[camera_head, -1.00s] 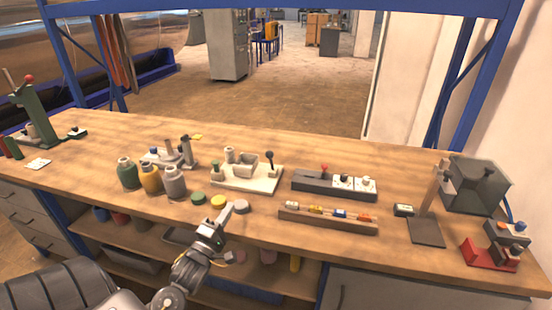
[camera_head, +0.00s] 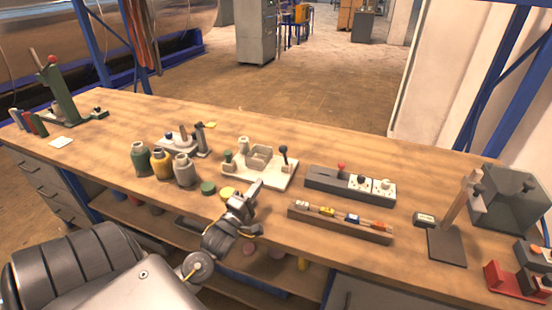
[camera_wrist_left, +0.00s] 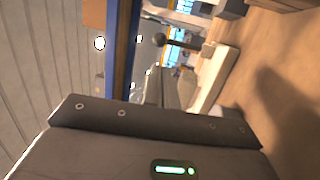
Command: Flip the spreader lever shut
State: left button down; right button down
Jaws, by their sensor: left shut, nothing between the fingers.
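The spreader appears to be the cream fixture (camera_head: 270,180) near the middle of the bench, with a grey box (camera_head: 259,157) on it. Its lever, a dark rod with a black knob (camera_head: 284,150), stands about upright at the fixture's right end. In the left wrist view the black knob (camera_wrist_left: 160,39) and the cream base (camera_wrist_left: 218,72) show beyond the gripper. My left gripper (camera_head: 258,184) is shut and empty, just in front of the fixture's near edge and short of the lever. The gripper covers part of the bench there. My right gripper is out of view.
Three bottles (camera_head: 161,166) and green and yellow discs (camera_head: 207,188) stand left of the gripper. A dark switch box (camera_head: 348,184) and a rack of small coloured parts (camera_head: 340,222) lie to the right. Bare wood is free behind the fixture.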

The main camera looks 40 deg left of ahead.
pick_arm(q)
jog(key=p, duration=0.3)
send_near(285, 156)
notch_tip(285, 156, up, 5)
jog(key=w, duration=0.2)
jog(key=shift+w+a, duration=0.25)
jog(key=shift+w, duration=0.2)
jog(key=shift+w+a, duration=0.2)
jog(key=shift+w, duration=0.3)
